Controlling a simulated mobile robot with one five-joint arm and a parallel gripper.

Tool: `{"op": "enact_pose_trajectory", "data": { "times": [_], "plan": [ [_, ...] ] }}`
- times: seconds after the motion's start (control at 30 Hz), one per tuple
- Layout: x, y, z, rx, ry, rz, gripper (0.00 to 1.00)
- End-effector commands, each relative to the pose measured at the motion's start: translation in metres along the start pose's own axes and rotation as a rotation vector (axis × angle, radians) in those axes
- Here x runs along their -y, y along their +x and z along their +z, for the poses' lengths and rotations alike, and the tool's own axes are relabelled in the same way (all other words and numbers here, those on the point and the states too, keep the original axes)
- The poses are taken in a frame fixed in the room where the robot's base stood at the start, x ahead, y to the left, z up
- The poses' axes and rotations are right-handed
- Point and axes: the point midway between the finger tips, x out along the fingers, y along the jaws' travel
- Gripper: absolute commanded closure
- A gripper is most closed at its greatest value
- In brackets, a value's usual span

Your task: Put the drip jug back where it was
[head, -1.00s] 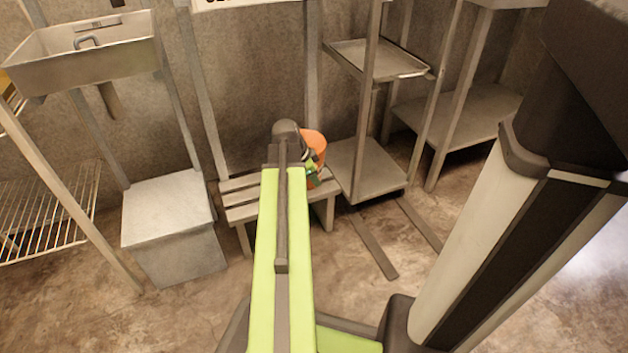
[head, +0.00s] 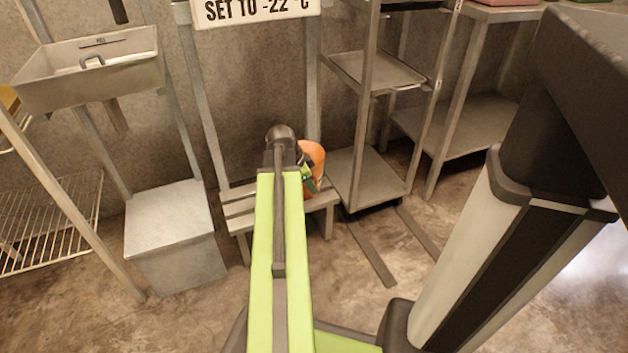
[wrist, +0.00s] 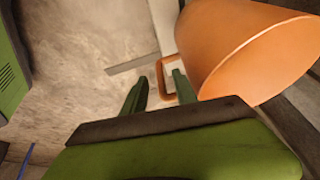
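The orange drip jug (head: 314,155) shows just past the end of my arm in the head view, over the slatted bench (head: 240,208). My arm hides part of it, and I cannot tell there whether it rests on the bench. In the wrist view the jug (wrist: 250,50) fills the upper right, its handle loop (wrist: 163,82) pointing left. My gripper (wrist: 160,90) is open, with one green finger left of the handle's outer bar and the other at the loop's opening. A gap shows between the left finger and the handle.
A grey box (head: 172,225) stands left of the bench, below a metal sink (head: 95,75). A wheeled shelf unit (head: 375,180) stands close on the right. A wire rack (head: 45,215) is at far left. A sign (head: 255,10) hangs above the bench.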

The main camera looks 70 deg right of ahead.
Motion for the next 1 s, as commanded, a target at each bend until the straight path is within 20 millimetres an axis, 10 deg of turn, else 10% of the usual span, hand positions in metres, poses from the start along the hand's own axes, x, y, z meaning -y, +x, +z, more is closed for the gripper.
{"op": "enact_pose_trajectory", "data": {
  "times": [0.3,0.77,0.87,1.0],
  "plan": [
    [0.000,-0.082,-0.004,0.000,-0.001,0.001,0.66],
    [0.000,-0.090,0.002,0.002,-0.005,0.000,0.66],
    [0.008,-0.101,0.034,0.022,-0.107,-0.016,0.66],
    [0.018,-0.145,0.159,0.096,-0.511,-0.079,0.66]
  ]
}}
